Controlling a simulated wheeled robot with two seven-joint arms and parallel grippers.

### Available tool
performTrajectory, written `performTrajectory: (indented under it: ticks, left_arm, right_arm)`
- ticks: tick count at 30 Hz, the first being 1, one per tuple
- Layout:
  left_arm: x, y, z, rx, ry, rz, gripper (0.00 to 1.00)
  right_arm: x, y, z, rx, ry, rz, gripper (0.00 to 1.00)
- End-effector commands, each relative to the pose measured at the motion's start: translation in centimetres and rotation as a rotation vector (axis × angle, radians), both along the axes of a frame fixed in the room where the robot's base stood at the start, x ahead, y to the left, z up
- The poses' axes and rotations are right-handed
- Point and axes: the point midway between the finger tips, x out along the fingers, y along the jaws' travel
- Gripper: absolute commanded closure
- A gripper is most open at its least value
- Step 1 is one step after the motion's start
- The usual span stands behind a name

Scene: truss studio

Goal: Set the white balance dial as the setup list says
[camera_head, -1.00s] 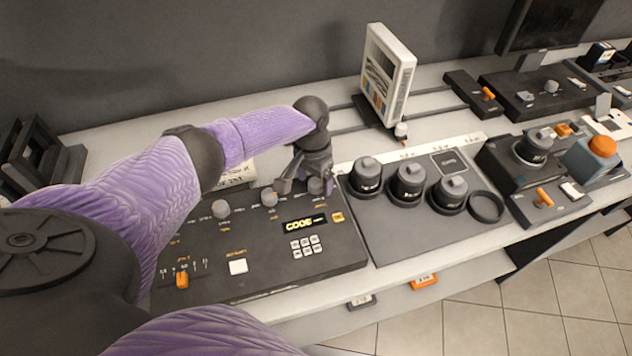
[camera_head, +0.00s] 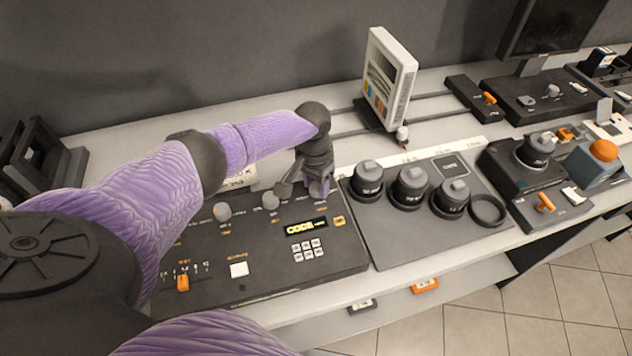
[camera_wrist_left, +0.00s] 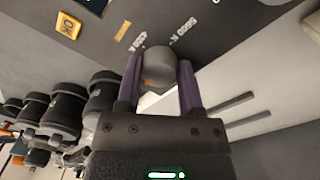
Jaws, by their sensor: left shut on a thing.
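The black control panel (camera_head: 262,268) lies on the bench in front of me. Its dial (camera_wrist_left: 160,68), a dark grey knob, sits between the two purple fingers in the left wrist view, with printed marks such as 4200 K and 5600 K beside it. My left gripper (camera_head: 303,192) is shut on this knob at the panel's back right. It hides the knob in the head view. A partly hidden paper card (camera_head: 240,176) with writing stands behind the panel. My right gripper is not in view.
Two more grey knobs (camera_head: 222,211) are left of the gripper. The panel also has a lit display (camera_head: 306,227), white keys and an orange slider (camera_head: 183,283). Several black lens-like cylinders (camera_head: 411,184) stand right, and a white monitor-like box (camera_head: 388,80) stands behind.

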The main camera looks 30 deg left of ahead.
Motion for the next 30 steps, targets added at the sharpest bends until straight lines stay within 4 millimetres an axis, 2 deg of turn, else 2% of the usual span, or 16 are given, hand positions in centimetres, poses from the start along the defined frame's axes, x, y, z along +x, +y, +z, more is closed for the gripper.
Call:
performTrajectory:
  ticks: [8, 30]
  left_arm:
    - [0.04, -0.05, -0.03, -0.002, -0.001, -0.159, 1.0]
    - [0.23, -0.03, 0.01, -0.002, -0.003, -0.857, 1.0]
  right_arm:
    - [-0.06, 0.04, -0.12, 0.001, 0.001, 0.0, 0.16]
    - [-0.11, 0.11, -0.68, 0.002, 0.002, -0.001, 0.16]
